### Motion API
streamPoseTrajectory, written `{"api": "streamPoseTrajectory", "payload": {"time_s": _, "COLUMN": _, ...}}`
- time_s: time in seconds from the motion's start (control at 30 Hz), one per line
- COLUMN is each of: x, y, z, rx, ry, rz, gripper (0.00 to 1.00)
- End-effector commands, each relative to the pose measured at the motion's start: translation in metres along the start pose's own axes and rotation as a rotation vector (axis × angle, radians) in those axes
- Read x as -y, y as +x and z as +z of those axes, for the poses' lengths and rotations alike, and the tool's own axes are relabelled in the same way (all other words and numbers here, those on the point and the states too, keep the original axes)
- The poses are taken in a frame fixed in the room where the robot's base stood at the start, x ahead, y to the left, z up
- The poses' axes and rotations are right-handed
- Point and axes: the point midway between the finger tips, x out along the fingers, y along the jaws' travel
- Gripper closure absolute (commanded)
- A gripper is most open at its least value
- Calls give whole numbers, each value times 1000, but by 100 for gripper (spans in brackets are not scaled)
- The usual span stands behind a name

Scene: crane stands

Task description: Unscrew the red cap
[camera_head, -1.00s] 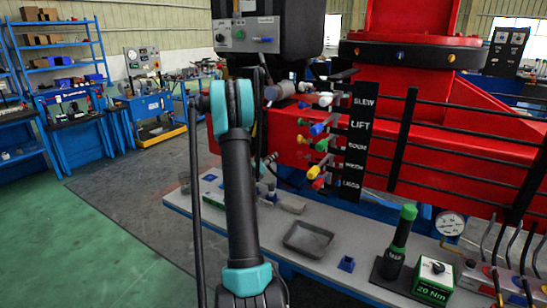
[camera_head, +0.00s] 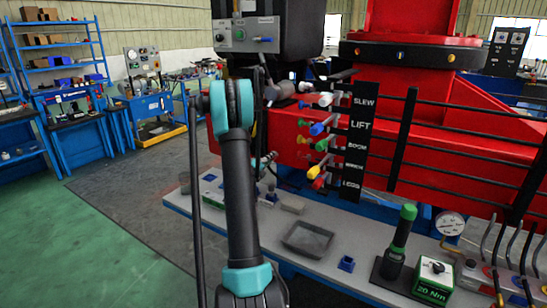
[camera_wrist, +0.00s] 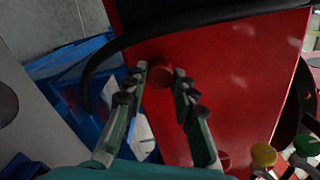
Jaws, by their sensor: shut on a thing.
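The red cap (camera_wrist: 159,76) is a small round red piece in front of the red crane body (camera_wrist: 230,80) in the wrist view. Part of the cap's edge is hidden by the fingertips. Whether its thread is loose cannot be seen. In the head view my arm hides the cap and most of the gripper.
A row of coloured levers (camera_head: 318,147) with black labels stands right of my arm. A workbench (camera_head: 270,217) below holds a grey tray (camera_head: 307,239) and a green-handled tool (camera_head: 400,240). A black hose (camera_wrist: 150,36) curves close above the gripper.

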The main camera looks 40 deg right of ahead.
Motion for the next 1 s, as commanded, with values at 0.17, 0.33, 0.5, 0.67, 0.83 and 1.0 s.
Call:
{"api": "streamPoseTrajectory", "payload": {"time_s": 0.17, "x": 0, "y": 0, "z": 0, "rx": 0, "ry": -5, "rz": 0, "gripper": 100}}
{"api": "streamPoseTrajectory", "payload": {"time_s": 0.33, "x": 0, "y": 0, "z": 0, "rx": 0, "ry": -3, "rz": 0, "gripper": 59}}
{"api": "streamPoseTrajectory", "payload": {"time_s": 0.5, "x": 0, "y": 0, "z": 0, "rx": 0, "ry": -3, "rz": 0, "gripper": 50}}
{"api": "streamPoseTrajectory", "payload": {"time_s": 0.67, "x": 0, "y": 0, "z": 0, "rx": 0, "ry": -2, "rz": 0, "gripper": 55}}
{"api": "streamPoseTrajectory", "payload": {"time_s": 0.83, "x": 0, "y": 0, "z": 0, "rx": 0, "ry": -2, "rz": 0, "gripper": 57}}
{"api": "streamPoseTrajectory", "payload": {"time_s": 1.0, "x": 0, "y": 0, "z": 0, "rx": 0, "ry": 19, "rz": 0, "gripper": 57}}
